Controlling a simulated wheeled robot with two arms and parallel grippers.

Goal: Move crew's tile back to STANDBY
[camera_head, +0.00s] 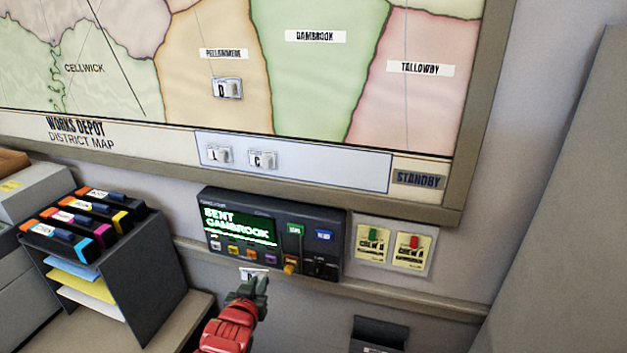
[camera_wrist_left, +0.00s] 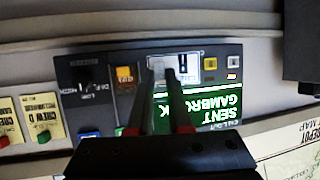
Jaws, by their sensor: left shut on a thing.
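My left gripper (camera_head: 254,285) is shut on a small white tile (camera_head: 250,272), just below the dark dispatch console (camera_head: 272,232). In the left wrist view the gripper (camera_wrist_left: 168,78) is in front of the console, with the white tile (camera_wrist_left: 188,68) at its fingertips. The tile's letter is mostly hidden and I cannot read it. The pale STANDBY strip (camera_head: 330,172) under the map holds two tiles, one marked C (camera_head: 262,158) and another (camera_head: 218,155) to its left. A tile marked D (camera_head: 227,88) is on the Pellanmere area. My right gripper is not in view.
The console screen (camera_head: 238,228) reads SENT GAMBROOK. Crew cards (camera_head: 394,246) hang right of the console. A dark rack (camera_head: 118,265) with toner cartridges stands at left. The STANDBY strip is bare right of tile C. A ledge (camera_head: 400,298) runs below the console.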

